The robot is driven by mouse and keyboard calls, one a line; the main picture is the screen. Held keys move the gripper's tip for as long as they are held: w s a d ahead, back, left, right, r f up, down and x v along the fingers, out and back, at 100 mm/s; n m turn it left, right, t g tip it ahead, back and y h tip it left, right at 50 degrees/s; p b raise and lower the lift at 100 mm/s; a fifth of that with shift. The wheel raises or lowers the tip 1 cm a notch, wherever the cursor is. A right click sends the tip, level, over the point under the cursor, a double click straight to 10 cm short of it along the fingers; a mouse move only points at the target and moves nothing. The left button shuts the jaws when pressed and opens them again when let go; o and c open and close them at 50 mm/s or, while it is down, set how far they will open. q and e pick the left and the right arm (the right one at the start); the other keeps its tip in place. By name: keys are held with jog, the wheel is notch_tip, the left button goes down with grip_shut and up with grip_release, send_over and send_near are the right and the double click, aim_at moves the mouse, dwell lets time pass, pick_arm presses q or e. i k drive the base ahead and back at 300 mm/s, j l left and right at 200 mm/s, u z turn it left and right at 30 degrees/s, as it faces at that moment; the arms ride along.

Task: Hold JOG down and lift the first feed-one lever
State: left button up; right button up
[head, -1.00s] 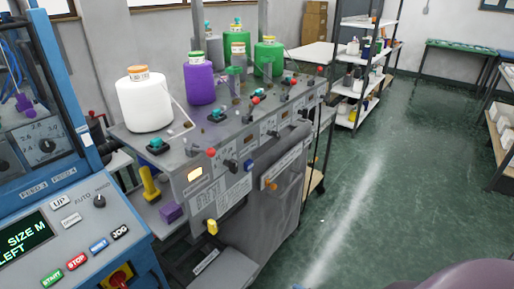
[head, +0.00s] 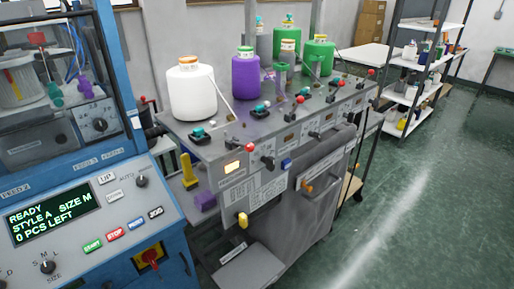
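The panel's screen (head: 50,212) reads READY, STYLE A, SIZE M, 0 PCS LEFT. FEED 3 and FEED 4 labels show on the blue frame above the panel. Behind the clear window, a teal part (head: 55,92) and a purple part (head: 85,87) show near a pale cylinder (head: 15,87). I cannot tell which, if any, is the first feed-one lever. Neither of my grippers is in view.
A red emergency knob (head: 150,258) is below the JOG button. Open green floor (head: 420,215) lies at the right.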

aim_at(249, 147)
jog(key=i+l+u, duration=0.25)
jog(key=u, duration=0.2)
jog(key=i+l+u, duration=0.2)
jog(key=l+u, duration=0.25)
jog(key=i+l+u, duration=0.15)
jog(key=l+u, duration=0.3)
jog(key=k, duration=0.25)
jog(key=i, duration=0.25)
